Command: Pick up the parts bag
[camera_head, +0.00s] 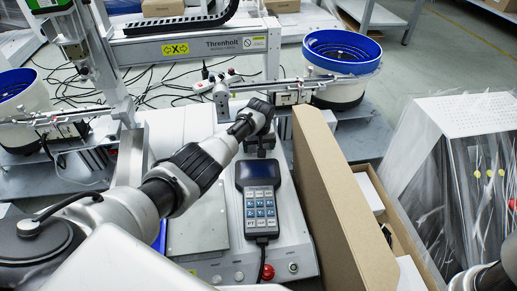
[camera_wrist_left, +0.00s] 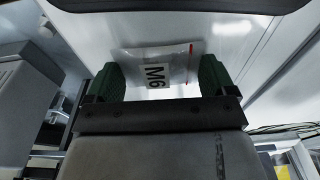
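The parts bag (camera_wrist_left: 155,66), a clear bag with a white M6 label and a red line along its right edge, lies on a pale surface in the left wrist view. My left gripper (camera_wrist_left: 160,80) is open, with one green finger on each side of the bag. The fingers appear apart from the bag; I cannot tell how far above the surface they are. In the head view my left gripper (camera_head: 262,145) points down over the machine's base, behind the handheld keypad. The bag is not visible there. My right gripper is not in view; only part of that arm shows at the lower right.
A handheld keypad (camera_head: 258,198) with a cable lies on the base, near a red button (camera_head: 267,271). A tall open cardboard box (camera_head: 335,205) stands close on the right. Blue-rimmed feeder bowls (camera_head: 342,52) and rails stand behind.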

